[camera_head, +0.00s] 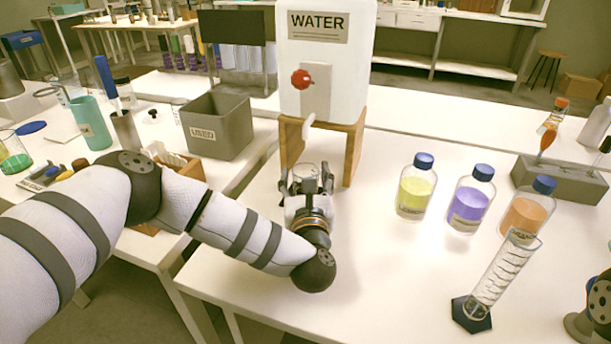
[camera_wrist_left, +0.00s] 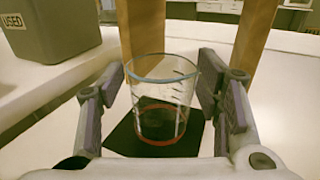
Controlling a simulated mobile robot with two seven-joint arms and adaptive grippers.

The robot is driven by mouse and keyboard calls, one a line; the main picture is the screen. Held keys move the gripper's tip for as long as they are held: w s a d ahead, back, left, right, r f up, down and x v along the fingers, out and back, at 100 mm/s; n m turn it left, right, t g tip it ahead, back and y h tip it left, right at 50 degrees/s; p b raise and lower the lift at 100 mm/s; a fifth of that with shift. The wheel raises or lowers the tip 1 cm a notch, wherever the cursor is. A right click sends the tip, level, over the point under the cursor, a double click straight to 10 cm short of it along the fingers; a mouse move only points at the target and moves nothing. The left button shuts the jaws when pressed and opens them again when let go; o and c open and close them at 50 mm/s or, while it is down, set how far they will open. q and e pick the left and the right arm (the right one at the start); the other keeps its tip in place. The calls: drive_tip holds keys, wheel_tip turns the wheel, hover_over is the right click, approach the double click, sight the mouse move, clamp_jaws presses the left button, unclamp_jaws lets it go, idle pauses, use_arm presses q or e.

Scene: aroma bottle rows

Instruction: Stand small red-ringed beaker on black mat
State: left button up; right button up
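A small clear beaker (camera_wrist_left: 160,100) has a red ring around its base and a bluish rim. In the left wrist view it is upright, with its base over the black mat (camera_wrist_left: 122,142), and it appears to rest on it. My left gripper (camera_wrist_left: 165,100) is open, with one finger on each side of the beaker and visible gaps between the fingers and the glass. In the head view my left gripper (camera_head: 309,180) is in front of the water dispenser's wooden stand and hides most of the beaker and mat. My right gripper is not in view.
The white water dispenser (camera_head: 325,60) stands on wooden legs (camera_head: 354,150) just behind the gripper. A grey USED bin (camera_head: 222,138) is to the left. Yellow (camera_head: 414,190), purple (camera_head: 469,200) and orange (camera_head: 526,212) bottles and a tilted graduated cylinder (camera_head: 503,270) stand to the right.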

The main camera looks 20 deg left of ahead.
use_arm(q)
drive_tip(key=shift+r, duration=0.2)
drive_tip(key=shift+s+d+r, duration=0.1)
drive_tip(key=shift+s+d, duration=0.05)
drive_tip(key=shift+s, duration=0.1)
drive_tip(key=v, duration=0.8)
drive_tip(key=shift+s+d+p, duration=0.1)
drive_tip(key=shift+s+p, duration=0.2)
drive_tip(key=s+p, duration=0.1)
drive_tip(key=s+r+p, duration=0.1)
drive_tip(key=p, duration=0.1)
drive_tip(key=shift+d, duration=0.35)
drive_tip(key=shift+s+f, duration=0.2)
drive_tip(key=shift+s, duration=0.05)
drive_tip(key=shift+s+d+f, duration=0.1)
drive_tip(key=shift+f, duration=0.3)
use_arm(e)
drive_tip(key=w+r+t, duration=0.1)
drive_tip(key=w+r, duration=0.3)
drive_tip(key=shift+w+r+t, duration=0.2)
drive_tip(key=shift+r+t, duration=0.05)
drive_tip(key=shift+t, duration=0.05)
